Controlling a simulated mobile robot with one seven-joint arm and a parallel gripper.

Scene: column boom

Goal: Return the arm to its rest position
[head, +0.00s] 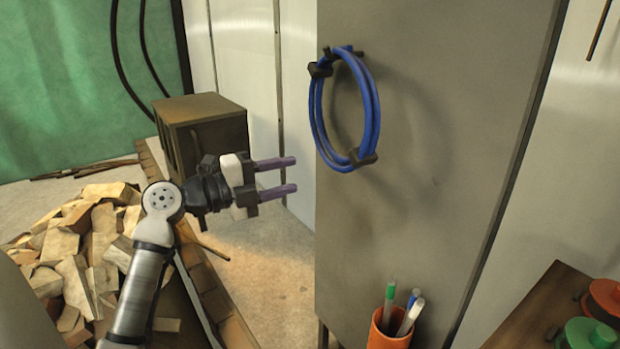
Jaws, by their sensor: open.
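My arm reaches up from the lower left in the head view. My gripper (293,175) is at its end, with two purple fingers pointing right. The fingers are parallel and apart, with nothing between them. The gripper is in the air in front of the left edge of a grey panel (440,190), left of and below a blue coiled hose (371,105). The gripper and the hose look apart in the picture.
The blue hose hangs on the panel by dark clips. An orange cup (388,335) with pens stands at the bottom. A brown box (205,125) and a heap of wood blocks (85,245) lie behind my arm. Red (606,298) and green (588,335) objects sit lower right.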

